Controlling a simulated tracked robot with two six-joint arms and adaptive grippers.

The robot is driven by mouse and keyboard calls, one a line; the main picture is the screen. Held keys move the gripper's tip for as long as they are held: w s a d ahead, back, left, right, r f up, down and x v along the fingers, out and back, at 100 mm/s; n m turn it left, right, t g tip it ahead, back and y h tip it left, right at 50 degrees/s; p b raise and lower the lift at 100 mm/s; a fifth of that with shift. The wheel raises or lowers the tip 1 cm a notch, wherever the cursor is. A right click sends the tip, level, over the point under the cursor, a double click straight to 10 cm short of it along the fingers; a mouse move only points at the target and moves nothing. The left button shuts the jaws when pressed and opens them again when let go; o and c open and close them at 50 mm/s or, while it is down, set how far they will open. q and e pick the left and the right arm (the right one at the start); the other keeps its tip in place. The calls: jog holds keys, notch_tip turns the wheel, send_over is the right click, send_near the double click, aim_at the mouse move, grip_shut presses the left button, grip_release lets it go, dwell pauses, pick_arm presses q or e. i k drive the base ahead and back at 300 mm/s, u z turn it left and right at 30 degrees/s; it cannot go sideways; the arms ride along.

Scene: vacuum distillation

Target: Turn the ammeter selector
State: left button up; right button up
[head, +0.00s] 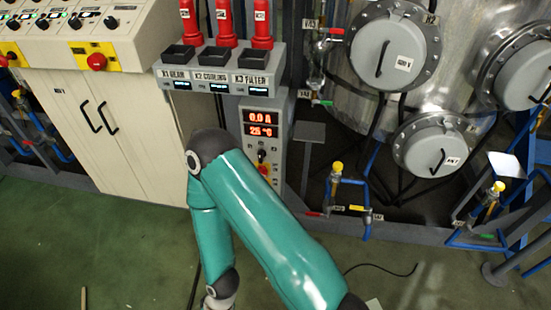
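The ammeter panel (279,160) is a narrow grey box at the centre. Its red display (261,117) reads 0.0 A, with 25 °C on the display below. A small dark selector knob (261,156) sits under the displays, close to my arm's edge. Its exact pointing is too small to tell. That arm bends in front of the panel's lower left. Neither gripper shows in the head view.
A control desk (100,40) with a red stop button (96,61) is at left. A steel vessel (460,95) with round hatches and blue pipes (368,190) fill the right.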

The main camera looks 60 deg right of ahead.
aim_at(261, 154)
jog(key=z, duration=0.85)
jog(key=k, duration=0.4)
jog(key=z, duration=0.05)
jog(key=i, duration=0.4)
jog(key=u, duration=0.2)
